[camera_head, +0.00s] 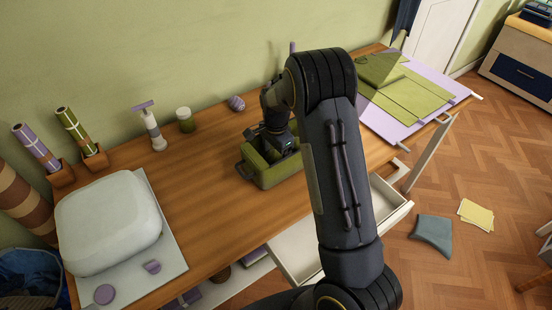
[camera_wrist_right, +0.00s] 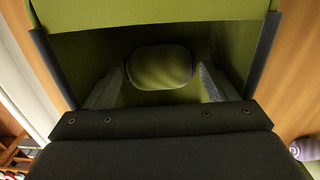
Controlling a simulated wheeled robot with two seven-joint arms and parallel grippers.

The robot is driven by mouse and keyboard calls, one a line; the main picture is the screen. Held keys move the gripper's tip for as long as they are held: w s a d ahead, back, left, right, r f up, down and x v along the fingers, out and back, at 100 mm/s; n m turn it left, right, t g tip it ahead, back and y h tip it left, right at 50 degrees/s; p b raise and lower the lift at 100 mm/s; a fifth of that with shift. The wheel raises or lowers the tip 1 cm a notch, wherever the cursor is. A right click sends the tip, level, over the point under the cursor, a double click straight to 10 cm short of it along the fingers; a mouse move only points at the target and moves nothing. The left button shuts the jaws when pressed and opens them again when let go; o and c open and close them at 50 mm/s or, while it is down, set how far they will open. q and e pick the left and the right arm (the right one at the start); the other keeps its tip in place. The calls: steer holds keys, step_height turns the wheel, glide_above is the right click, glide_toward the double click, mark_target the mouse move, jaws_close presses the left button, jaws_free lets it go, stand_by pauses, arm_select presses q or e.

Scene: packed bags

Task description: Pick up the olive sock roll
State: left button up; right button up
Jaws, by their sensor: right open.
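The olive sock roll (camera_wrist_right: 162,67) is a rounded olive-green bundle in the middle of the right wrist view. It lies inside an open olive bag (camera_head: 272,178) on the wooden table. My right gripper (camera_head: 277,146) reaches down into the bag's opening. In the right wrist view its two fingers (camera_wrist_right: 160,80) are spread, one on each side of the roll, and no clear contact shows. In the head view the roll is hidden by my gripper and the bag. My left gripper is not in view.
A white rounded case (camera_head: 108,220) is at left. Olive folders (camera_head: 400,90) lie at right. The table between case and bag is clear.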

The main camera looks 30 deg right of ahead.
steer(key=shift+f, duration=0.8)
steer(key=shift+c, duration=0.5)
steer(key=c, duration=0.6)
